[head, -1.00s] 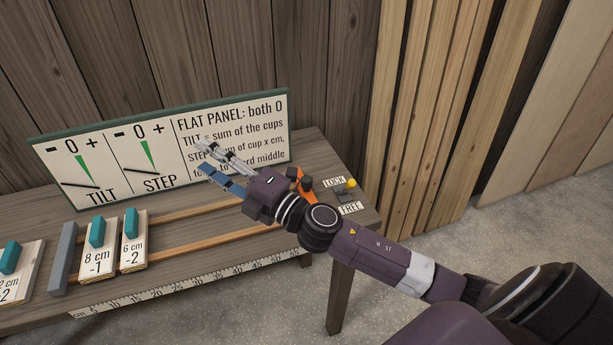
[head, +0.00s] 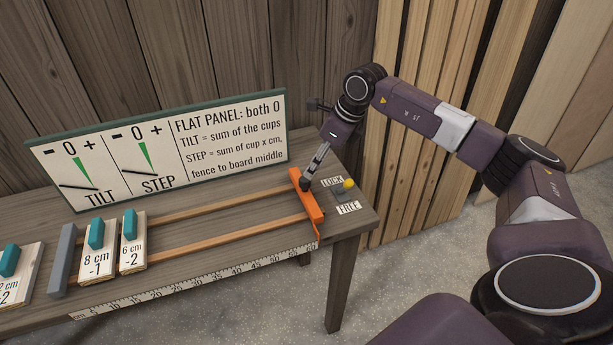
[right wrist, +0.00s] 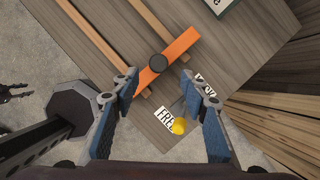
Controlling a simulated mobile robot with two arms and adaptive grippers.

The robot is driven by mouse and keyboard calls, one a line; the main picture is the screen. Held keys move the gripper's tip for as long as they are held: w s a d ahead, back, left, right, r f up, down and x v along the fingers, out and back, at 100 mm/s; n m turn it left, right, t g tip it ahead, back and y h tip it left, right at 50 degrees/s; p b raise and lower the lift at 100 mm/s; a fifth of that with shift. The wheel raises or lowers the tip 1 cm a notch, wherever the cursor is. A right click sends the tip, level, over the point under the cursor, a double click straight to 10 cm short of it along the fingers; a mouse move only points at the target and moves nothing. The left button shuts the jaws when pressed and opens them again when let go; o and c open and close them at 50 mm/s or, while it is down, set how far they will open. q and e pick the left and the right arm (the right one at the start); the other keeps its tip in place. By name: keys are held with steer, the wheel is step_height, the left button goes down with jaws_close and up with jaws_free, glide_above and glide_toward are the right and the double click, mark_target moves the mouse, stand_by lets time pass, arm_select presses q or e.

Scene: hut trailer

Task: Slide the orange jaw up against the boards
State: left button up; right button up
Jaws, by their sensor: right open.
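The orange jaw (head: 313,210) lies across the right end of two wooden rails, far from the boards. It carries a dark round knob (right wrist: 157,63). The 6 cm board (head: 132,258) and the 8 cm board (head: 97,264) stand side by side at the left end, by the grey fence (head: 64,262). My right gripper (head: 311,174) points down by the knob. In the right wrist view my right gripper (right wrist: 160,86) is open, with the knob just ahead, roughly between the fingertip lines; contact is unclear. A dark shape at that view's left edge may be my left gripper; its state is unclear.
A lever with a yellow ball (head: 348,184) sits between the LOCK and FREE labels, right of the jaw. A sign panel (head: 230,140) stands behind the rails. Another board (head: 17,284) lies left of the fence. The rails between jaw and boards are clear.

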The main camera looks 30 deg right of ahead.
mark_target(306, 179)
steer(key=p+x, duration=0.1)
steer(key=x, duration=0.4)
steer(key=shift+w+a+f+p, duration=0.15)
steer(key=shift+a+p, duration=0.05)
steer(key=shift+p, duration=0.15)
steer(key=shift+w+a+f, duration=0.1)
steer(key=shift+w+f, duration=0.1)
steer(key=shift+f, duration=0.5)
jaws_close()
